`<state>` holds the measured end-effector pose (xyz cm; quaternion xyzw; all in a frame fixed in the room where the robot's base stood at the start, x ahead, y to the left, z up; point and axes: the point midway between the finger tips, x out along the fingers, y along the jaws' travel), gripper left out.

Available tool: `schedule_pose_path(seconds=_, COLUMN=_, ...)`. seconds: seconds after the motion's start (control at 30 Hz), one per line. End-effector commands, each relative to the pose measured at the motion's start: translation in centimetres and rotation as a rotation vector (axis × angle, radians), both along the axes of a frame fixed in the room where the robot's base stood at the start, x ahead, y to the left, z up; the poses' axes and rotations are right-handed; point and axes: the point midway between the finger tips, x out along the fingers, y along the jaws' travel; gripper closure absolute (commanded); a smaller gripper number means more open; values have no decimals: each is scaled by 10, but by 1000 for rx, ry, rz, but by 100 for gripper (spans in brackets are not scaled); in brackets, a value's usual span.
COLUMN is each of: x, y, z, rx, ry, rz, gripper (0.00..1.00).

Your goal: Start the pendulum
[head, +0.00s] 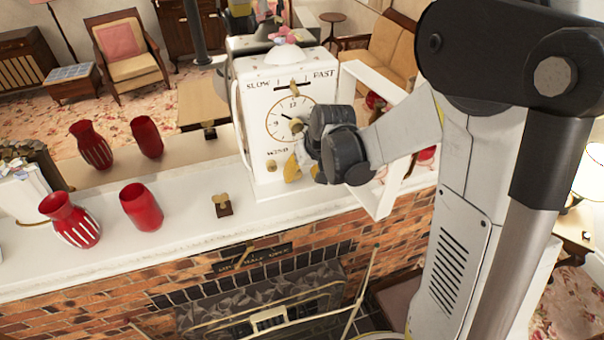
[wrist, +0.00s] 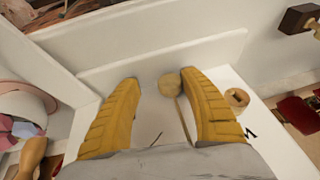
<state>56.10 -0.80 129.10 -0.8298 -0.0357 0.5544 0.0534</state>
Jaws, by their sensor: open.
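A white clock (head: 262,100) stands upright on the mantel. Its dial (head: 285,112) has numbers, with SLOW and FAST lettering above and a brass knob (head: 271,165) low on the front. My gripper (head: 299,163) is open at the clock's lower front and covers part of it. In the wrist view my gripper (wrist: 160,82) has its yellow fingers spread on either side of a round brass-coloured piece with a thin rod, apparently the pendulum (wrist: 171,84). The right finger looks very close to it; contact cannot be told. The knob (wrist: 237,97) lies just outside that finger.
Red vases (head: 70,218) stand on the white mantel (head: 165,240) to the left. A small brass key on a dark block (head: 222,204) sits between them and the clock. A white frame (head: 385,190) stands right of the clock. Further vases behind look like mirror reflections. Bricks and a fireplace lie below.

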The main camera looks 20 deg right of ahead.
Motion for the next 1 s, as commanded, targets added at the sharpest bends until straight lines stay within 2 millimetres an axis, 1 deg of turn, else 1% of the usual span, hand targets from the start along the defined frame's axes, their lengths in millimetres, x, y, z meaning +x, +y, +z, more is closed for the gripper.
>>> schedule_pose_path(seconds=0.07, x=-1, y=-1, z=3, rx=0, ry=0, rz=0, gripper=49)
schedule_pose_path(seconds=0.17, x=-6, y=-2, z=14, rx=0, ry=0, rz=-1, gripper=49)
schedule_pose_path(seconds=0.27, x=-13, y=-4, z=30, rx=0, ry=0, rz=-1, gripper=49)
schedule_pose_path(seconds=0.5, x=-32, y=-10, z=77, rx=0, ry=0, rz=-1, gripper=49)
schedule_pose_path(seconds=0.6, x=-39, y=-12, z=92, rx=0, ry=0, rz=-1, gripper=49)
schedule_pose_path(seconds=0.7, x=-43, y=-14, z=103, rx=-1, ry=0, rz=0, gripper=49)
schedule_pose_path(seconds=0.8, x=-45, y=-14, z=108, rx=-1, ry=0, rz=0, gripper=49)
schedule_pose_path(seconds=1.0, x=-46, y=-14, z=110, rx=0, ry=0, rz=0, gripper=49)
